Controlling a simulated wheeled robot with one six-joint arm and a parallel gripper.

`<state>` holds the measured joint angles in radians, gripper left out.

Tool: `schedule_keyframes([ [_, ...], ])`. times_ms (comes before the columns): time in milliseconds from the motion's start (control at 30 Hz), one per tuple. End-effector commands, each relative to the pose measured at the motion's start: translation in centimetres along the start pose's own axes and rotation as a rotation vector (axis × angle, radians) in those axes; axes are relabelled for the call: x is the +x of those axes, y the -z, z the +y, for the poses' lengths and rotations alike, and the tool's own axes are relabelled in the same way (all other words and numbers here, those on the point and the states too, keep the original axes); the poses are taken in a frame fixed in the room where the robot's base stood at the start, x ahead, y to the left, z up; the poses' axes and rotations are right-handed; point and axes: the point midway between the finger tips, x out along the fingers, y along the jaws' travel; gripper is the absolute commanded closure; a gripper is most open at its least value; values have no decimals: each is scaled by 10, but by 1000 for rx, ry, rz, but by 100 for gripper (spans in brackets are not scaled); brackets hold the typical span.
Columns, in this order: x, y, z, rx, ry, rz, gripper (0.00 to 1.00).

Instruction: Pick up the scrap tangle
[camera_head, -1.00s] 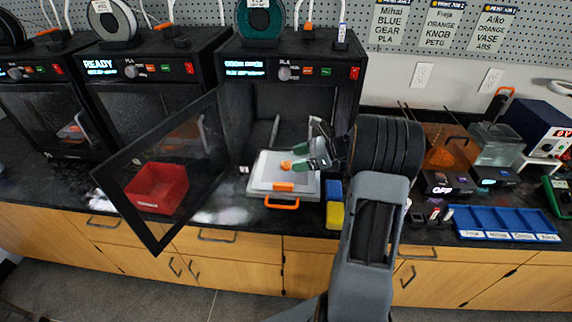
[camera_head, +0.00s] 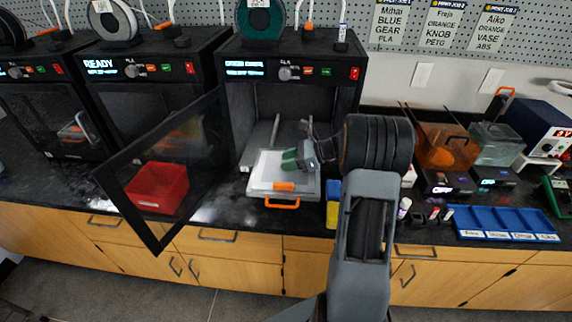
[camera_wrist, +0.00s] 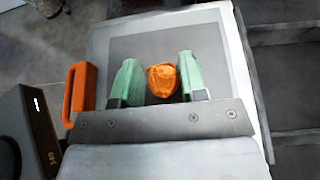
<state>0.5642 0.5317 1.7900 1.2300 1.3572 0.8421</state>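The scrap tangle (camera_wrist: 163,80) is a small orange crumpled lump, seen in the wrist view over the grey build plate. My gripper (camera_wrist: 160,78) has its two green fingers on either side of it, with hardly any space left; I cannot tell whether they press on it. In the head view my gripper (camera_head: 291,160) is low over the white-rimmed plate (camera_head: 306,184) with the orange handle (camera_head: 282,204), in front of the open right printer (camera_head: 298,72). The tangle is hidden there behind the fingers.
The printer's glass door (camera_head: 165,232) is swung open to the left, with a red bin (camera_head: 158,188) behind it. A blue and yellow block (camera_head: 334,214) stands right of the plate. A blue sectioned tray (camera_head: 503,222) lies farther right.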

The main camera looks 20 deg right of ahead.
Motion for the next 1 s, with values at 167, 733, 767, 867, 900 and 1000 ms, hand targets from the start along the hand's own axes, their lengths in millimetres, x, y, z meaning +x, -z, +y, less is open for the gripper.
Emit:
schedule_keyframes([
  [167, 0, 0, 0, 0, 0, 0, 84],
  [733, -6, -15, 0, -3, 1, 0, 85],
  [767, -8, -18, 0, -3, 1, 0, 85],
  [867, -13, -34, 2, -5, 1, 0, 85],
  [900, -13, -42, 8, -5, 1, 0, 85],
  [1000, -16, -63, 25, -6, 1, 0, 85],
])
